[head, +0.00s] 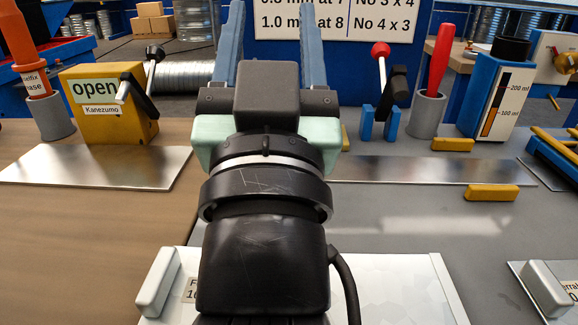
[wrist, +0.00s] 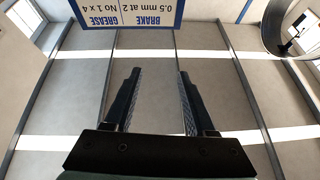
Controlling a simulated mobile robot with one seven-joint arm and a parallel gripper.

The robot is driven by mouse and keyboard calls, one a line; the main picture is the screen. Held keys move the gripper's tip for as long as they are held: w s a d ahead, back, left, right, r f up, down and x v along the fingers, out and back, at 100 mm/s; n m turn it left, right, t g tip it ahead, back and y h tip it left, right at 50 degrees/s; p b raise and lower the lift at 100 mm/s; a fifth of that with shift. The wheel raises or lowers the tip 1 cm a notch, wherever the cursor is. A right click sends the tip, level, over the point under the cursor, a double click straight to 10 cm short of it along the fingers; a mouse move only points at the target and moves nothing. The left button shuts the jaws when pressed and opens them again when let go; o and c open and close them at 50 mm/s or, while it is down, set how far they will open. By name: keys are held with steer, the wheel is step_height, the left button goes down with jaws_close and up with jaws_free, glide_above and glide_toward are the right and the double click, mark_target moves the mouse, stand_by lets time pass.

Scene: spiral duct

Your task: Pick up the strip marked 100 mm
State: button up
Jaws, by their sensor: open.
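My gripper (head: 270,10) is raised in the middle of the head view, its two blue-grey fingers pointing up and spread with nothing between them. It also shows open and empty in the wrist view (wrist: 160,76), which looks up at the ceiling. No strip with a readable 100 mm mark shows. A pale flat tray or sheet (head: 400,290) lies at the bottom, with a partly hidden label (head: 190,290) at its left. My arm covers its middle. Bare metal sheets lie on the left (head: 100,167) and right (head: 430,169) of the table, without readable marks.
A yellow block labelled open (head: 101,105) stands back left beside a grey cup (head: 52,118). A red-handled tool (head: 438,65) stands in another cup. A blue gauge (head: 495,95) is back right. Yellow bars (head: 491,192) lie at right. A blue sign (head: 340,22) stands behind.

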steer(key=w+a+g+y+p, duration=0.1)
steer(key=w+a+g+p, duration=0.4)
steer(key=p, duration=0.7)
steer(key=g+h+p, duration=0.2)
steer(key=g+p, duration=1.4)
steer(key=p, duration=1.8)
glide_toward(156, 274)
steer(key=x, duration=0.4)
steer(key=shift+s+a, duration=0.25)
steer(key=shift+a, duration=0.15)
steer(key=shift+t, duration=0.3)
steer(key=shift+d+x, duration=0.15)
steer(key=shift+x, duration=1.15)
steer(key=shift+d+x, duration=0.2)
steer(key=shift+x, duration=1.15)
steer(key=shift+w, duration=0.1)
jaws_close()
